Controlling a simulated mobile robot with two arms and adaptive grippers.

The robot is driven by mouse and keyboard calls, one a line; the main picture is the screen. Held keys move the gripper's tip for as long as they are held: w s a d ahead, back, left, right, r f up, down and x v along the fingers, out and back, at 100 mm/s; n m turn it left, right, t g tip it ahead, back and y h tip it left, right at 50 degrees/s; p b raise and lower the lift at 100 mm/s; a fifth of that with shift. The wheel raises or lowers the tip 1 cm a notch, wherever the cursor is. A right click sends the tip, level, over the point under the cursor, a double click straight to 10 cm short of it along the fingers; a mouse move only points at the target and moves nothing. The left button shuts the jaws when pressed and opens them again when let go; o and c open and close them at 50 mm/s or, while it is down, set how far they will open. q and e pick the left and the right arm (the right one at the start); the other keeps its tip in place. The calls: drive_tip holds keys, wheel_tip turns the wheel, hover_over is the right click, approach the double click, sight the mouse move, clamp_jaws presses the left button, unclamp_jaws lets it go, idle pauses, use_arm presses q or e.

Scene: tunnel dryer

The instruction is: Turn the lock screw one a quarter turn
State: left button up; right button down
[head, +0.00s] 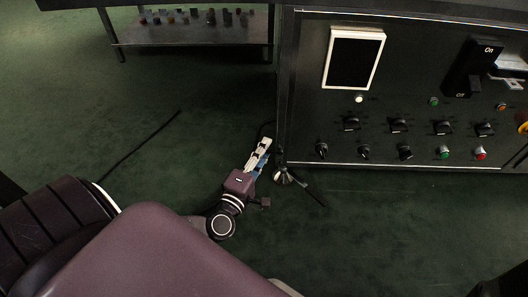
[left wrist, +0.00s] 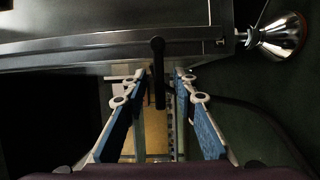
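A black lever-like piece (left wrist: 157,72), which looks like a lock screw handle, hangs upright from the underside of a dark metal edge in the left wrist view. I cannot confirm which numbered screw it is. My left gripper (left wrist: 166,74) is open, with its blue-padded fingers on either side of the lever's line and visible gaps between. In the head view the left gripper (head: 262,150) is low beside the left edge of the control cabinet, and the lever cannot be made out there. My right gripper is not in view.
The control cabinet (head: 310,120) carries a framed screen (head: 354,58), knobs, buttons and an On/Off switch (head: 471,68). A shiny levelling foot (left wrist: 279,38) stands right of the lever. A bench (head: 190,34) with small items is at the back left. Green floor between is mostly clear.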

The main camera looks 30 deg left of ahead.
use_arm(q)
drive_tip(key=shift+c, duration=0.3)
clamp_jaws()
drive_tip(key=shift+f, duration=0.15)
drive_tip(key=shift+f+n+t+b, duration=0.3)
drive_tip(key=shift+f+n+b, duration=0.1)
drive_tip(key=shift+n+b, duration=0.3)
drive_tip(key=shift+w+d+f+n+t+y+b, duration=0.15)
drive_tip(key=shift+f+n+t+y+b, duration=0.15)
drive_tip(key=shift+n+b, duration=0.6)
drive_tip(key=shift+s+d+f+n+t+y+b, duration=0.15)
drive_tip(key=shift+f+n+y+b, duration=0.15)
drive_tip(key=shift+n+b, duration=0.6)
drive_tip(key=shift+w+d+f+n+t+y+b, duration=0.15)
drive_tip(key=shift+f+n+t+y+b, duration=0.15)
drive_tip(key=shift+n+b, duration=0.6)
drive_tip(key=shift+n, duration=0.3)
